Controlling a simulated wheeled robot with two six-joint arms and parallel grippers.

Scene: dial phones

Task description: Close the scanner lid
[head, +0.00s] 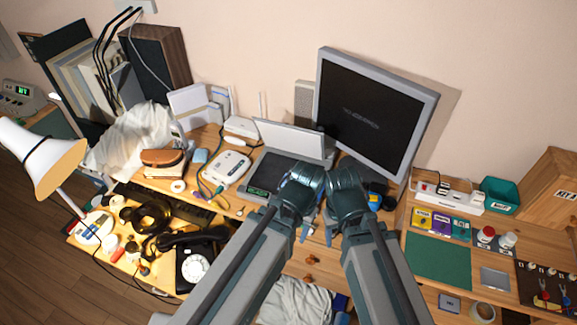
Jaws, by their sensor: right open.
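The scanner (262,173) stands on the desk in the middle of the head view, left of the monitor. Its pale lid (290,136) is raised at the back, and the dark bed shows in front of it. My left gripper (305,188) is in front of the scanner's right part and hides some of it. Its fingers are too hidden to tell open from shut. My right gripper (346,184) is open, just right of the left one, below the monitor. Whether either gripper touches the scanner cannot be told.
The monitor (370,110) stands close behind my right gripper. A white router-like box (228,167) and a brown wallet-like case (163,160) lie left of the scanner. A green mat (438,259) lies on the right-hand table. A black dial phone (193,267) is at lower left.

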